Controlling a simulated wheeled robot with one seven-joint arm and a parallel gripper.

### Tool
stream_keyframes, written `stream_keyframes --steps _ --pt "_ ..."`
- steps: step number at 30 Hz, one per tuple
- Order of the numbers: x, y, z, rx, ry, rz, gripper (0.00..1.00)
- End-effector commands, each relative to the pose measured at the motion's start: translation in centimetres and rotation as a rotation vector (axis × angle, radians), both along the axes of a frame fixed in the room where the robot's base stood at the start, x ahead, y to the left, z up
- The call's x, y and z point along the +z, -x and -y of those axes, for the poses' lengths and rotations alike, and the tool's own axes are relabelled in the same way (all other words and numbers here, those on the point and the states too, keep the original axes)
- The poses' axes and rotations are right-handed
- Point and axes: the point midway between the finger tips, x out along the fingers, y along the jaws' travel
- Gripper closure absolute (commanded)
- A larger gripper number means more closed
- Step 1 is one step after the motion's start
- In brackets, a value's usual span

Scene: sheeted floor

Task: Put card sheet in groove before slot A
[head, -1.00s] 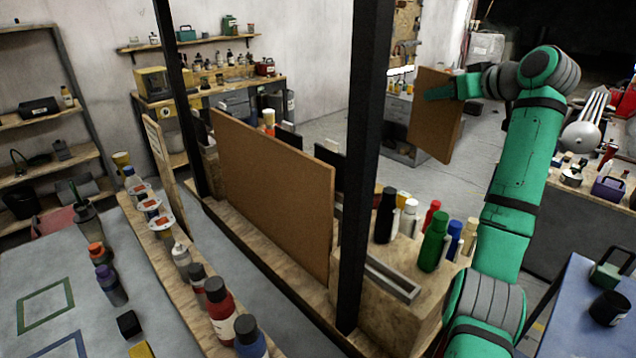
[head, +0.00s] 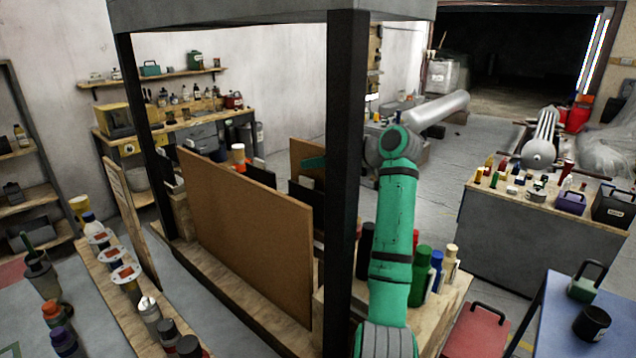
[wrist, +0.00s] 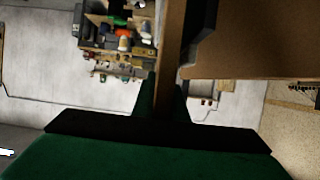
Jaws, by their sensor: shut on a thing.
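My gripper (head: 314,162) is shut on a flat brown card sheet (head: 304,148), holding it upright at the back of the rack, left of the near black post. The post and other panels hide the sheet's lower part. In the wrist view, the sheet (wrist: 167,65) stands nearly edge-on between the fingers (wrist: 164,98). A large brown board (head: 250,235) stands upright along the front of the wooden rack base (head: 240,310). Dark panels (head: 262,173) stand behind it. The groove and any slot A label cannot be made out.
A black post (head: 342,160) of the frame stands close to my arm. Several bottles (head: 423,275) stand on the rack's right end. Another brown panel (wrist: 250,40) shows close by in the wrist view. Open floor (head: 435,215) lies behind the rack.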

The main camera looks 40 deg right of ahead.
Motion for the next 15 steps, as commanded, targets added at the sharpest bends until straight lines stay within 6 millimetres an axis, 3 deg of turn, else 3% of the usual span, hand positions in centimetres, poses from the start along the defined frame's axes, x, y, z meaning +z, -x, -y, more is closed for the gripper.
stream_keyframes --steps 15 --pt "-4.4 0.3 0.3 -0.006 0.001 0.001 1.00"
